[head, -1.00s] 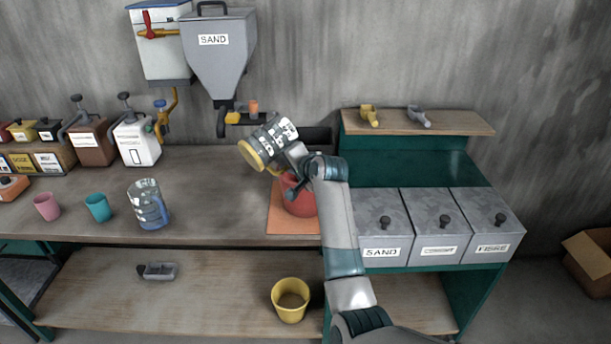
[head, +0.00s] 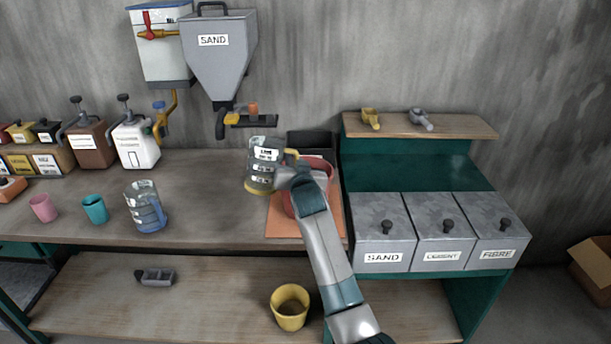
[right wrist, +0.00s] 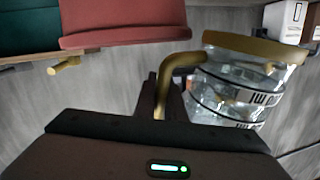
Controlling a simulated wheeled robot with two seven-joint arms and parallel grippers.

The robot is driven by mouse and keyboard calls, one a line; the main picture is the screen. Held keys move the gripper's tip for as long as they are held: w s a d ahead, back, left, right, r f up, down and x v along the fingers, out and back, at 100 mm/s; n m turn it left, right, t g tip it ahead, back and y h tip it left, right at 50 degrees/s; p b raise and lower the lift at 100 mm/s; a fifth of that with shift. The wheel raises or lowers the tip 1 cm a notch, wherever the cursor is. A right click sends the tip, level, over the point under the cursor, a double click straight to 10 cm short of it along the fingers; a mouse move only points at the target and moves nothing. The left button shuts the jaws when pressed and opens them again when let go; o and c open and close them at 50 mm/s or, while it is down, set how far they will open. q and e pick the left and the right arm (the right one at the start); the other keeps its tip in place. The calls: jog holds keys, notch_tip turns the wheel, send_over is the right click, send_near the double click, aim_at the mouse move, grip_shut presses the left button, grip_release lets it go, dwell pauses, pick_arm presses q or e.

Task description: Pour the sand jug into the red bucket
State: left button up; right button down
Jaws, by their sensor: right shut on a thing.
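The clear jug (head: 265,158) with black-and-white markings, a yellow base and a yellow handle is upright, left of the red bucket (head: 319,168). My right gripper (head: 287,172) is shut on its handle. In the right wrist view, which looks inverted, the handle (right wrist: 180,70) runs between the fingers and the jug (right wrist: 232,85) looks see-through; I cannot tell whether sand is in it. The bucket (right wrist: 135,22) stands close by on an orange mat (head: 290,228), partly hidden by my arm. I cannot tell whether the jug's base touches the table. My left gripper is not in view.
A blue-based jug (head: 145,207), a teal cup (head: 95,209) and a pink cup (head: 43,208) stand at left. The sand hopper (head: 220,60) hangs above. Lidded bins (head: 384,232) are at right. Bare table (head: 205,200) lies left of the held jug.

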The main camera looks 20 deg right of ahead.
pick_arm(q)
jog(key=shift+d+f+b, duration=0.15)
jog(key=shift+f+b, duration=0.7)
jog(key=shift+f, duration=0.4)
pick_arm(e)
jog(key=shift+s+a+r+n+t, duration=0.15)
jog(key=shift+r+n+t, duration=0.15)
jog(key=shift+n, duration=0.25)
jog(key=shift+a+r+n+t, duration=0.15)
jog(key=shift+n+t, duration=0.15)
jog(key=shift+n, duration=0.25)
jog(key=shift+d, duration=0.1)
